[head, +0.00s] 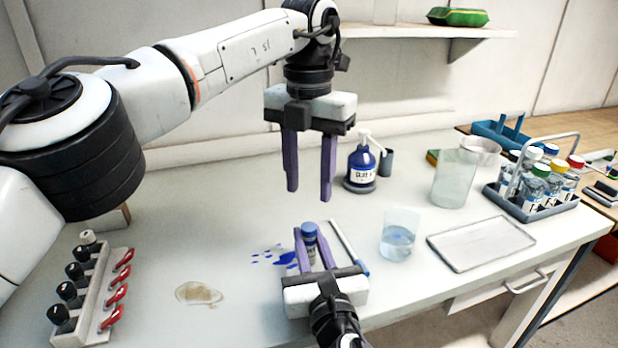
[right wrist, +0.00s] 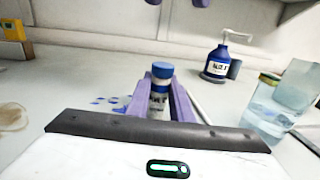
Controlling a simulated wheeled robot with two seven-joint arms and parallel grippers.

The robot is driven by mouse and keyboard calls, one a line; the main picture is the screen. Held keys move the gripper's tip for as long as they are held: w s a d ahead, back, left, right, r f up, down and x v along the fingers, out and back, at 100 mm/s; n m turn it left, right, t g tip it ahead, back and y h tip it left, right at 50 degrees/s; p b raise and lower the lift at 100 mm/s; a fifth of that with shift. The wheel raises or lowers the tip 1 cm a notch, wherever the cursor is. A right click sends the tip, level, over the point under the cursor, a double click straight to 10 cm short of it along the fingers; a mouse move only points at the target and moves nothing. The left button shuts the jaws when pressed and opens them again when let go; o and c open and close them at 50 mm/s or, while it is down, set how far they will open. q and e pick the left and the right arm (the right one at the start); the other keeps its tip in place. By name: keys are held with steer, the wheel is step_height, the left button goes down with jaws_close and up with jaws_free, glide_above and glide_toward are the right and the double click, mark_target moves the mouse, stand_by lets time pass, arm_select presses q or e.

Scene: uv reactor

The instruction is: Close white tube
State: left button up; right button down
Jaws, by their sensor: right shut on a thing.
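My right gripper (head: 309,238) is shut on a small tube with a blue cap (head: 309,229). The tube is upright between the purple fingers, low over the bench; I cannot tell whether it touches the surface. In the right wrist view the tube (right wrist: 161,72) shows its blue cap above a pale body, whose lower part is hidden. My left gripper (head: 310,193) is open and empty, pointing down above and behind the tube.
A blue pump bottle (head: 361,165) stands behind the tube. A beaker of liquid (head: 398,240), a larger beaker (head: 455,180) and a flat tray (head: 482,243) are to the right. A blue spill (head: 275,256) and a blue-tipped stick (head: 350,248) flank the tube.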

mark_target(309, 226)
arm_select(q)
steer(key=shift+f, duration=0.15)
steer(key=shift+f, duration=3.9)
jaws_close()
steer(key=shift+o, duration=0.6)
jaws_free()
step_height(309, 226, up, 12)
